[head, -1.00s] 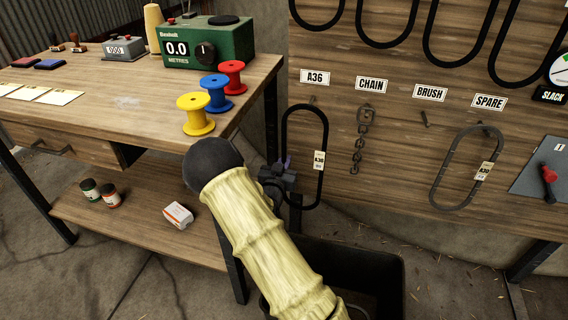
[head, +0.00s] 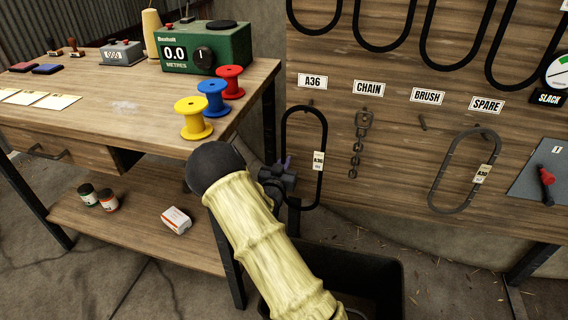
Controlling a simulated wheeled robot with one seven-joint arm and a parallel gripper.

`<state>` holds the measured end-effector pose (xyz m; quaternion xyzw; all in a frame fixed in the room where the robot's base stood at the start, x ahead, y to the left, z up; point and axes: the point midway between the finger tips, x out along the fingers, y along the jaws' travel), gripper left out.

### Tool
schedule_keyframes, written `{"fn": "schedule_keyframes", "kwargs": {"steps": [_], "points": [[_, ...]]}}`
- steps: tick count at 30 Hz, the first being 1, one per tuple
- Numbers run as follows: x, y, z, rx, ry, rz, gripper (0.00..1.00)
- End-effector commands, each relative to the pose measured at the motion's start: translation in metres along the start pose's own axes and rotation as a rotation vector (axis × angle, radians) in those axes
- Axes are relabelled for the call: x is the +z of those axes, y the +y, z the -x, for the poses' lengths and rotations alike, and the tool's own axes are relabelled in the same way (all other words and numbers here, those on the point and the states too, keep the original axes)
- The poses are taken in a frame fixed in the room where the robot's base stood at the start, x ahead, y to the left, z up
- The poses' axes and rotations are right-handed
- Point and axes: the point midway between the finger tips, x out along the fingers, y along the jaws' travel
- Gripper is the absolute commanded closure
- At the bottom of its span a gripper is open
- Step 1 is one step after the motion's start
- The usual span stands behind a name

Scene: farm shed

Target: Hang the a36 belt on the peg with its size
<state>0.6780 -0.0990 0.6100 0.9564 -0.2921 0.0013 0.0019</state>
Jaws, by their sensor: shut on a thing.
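A black belt loop (head: 325,135) with a pale tag stands upright in front of the board, just below the A36 label (head: 312,82). The tag print is small and seems to read A36, but I cannot be sure. My gripper (head: 290,178) is shut on the lower left side of this belt. The top of the loop is close to the peg under the A36 label. I cannot tell whether the loop is around the peg or only in front of it.
A chain (head: 358,145) hangs under CHAIN, and the BRUSH peg (head: 422,125) is bare. A grey tagged belt (head: 437,175) hangs under SPARE. More black belts hang above. A bench (head: 120,130) with spools stands left. A dark bin (head: 390,285) is below.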

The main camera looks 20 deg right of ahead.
Motion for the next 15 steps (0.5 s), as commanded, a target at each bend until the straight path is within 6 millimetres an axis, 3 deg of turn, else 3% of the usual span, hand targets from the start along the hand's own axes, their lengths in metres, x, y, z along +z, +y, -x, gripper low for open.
{"fn": "schedule_keyframes", "kwargs": {"steps": [15], "points": [[0.0,0.0,-0.011,0.0,0.001,0.0,1.0]]}}
